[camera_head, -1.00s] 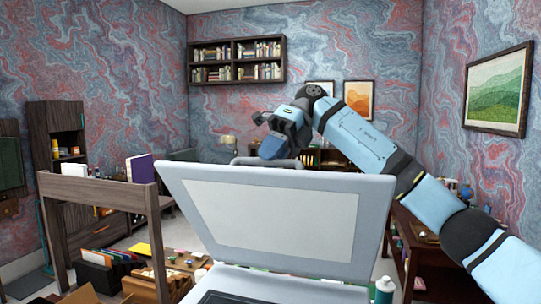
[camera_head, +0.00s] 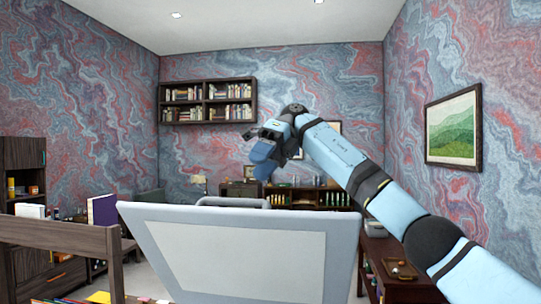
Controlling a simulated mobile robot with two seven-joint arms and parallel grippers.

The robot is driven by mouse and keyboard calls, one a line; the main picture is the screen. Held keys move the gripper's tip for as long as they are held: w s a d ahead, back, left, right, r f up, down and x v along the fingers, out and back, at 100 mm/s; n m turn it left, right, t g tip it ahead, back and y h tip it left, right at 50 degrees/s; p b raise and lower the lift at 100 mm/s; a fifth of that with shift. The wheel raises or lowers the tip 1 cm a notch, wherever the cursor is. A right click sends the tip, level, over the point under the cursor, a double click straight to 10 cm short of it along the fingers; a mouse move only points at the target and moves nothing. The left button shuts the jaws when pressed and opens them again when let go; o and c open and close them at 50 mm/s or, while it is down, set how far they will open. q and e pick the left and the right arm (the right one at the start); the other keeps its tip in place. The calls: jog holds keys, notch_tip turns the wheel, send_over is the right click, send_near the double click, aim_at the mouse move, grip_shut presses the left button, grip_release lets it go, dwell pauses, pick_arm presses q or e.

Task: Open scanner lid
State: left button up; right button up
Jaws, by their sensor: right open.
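The scanner lid (camera_head: 239,264) stands raised in the middle front, with its pale inner panel facing me. The scanner's base is below the picture. My right arm comes in from the right, and its gripper (camera_head: 262,166) is above and behind the lid's top edge, apart from it as far as I can see. The gripper is open and I see nothing held in it; its fingertips are hard to make out. My left gripper is not in view.
A wooden desk or shelf end (camera_head: 62,236) stands at the left, near the lid. A dark desk (camera_head: 405,284) with small items is at the right, below my right arm. A wall shelf of books (camera_head: 209,101) hangs at the back.

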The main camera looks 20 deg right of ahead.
jog(key=shift+p+v, duration=0.35)
jog(key=shift+v, duration=2.15)
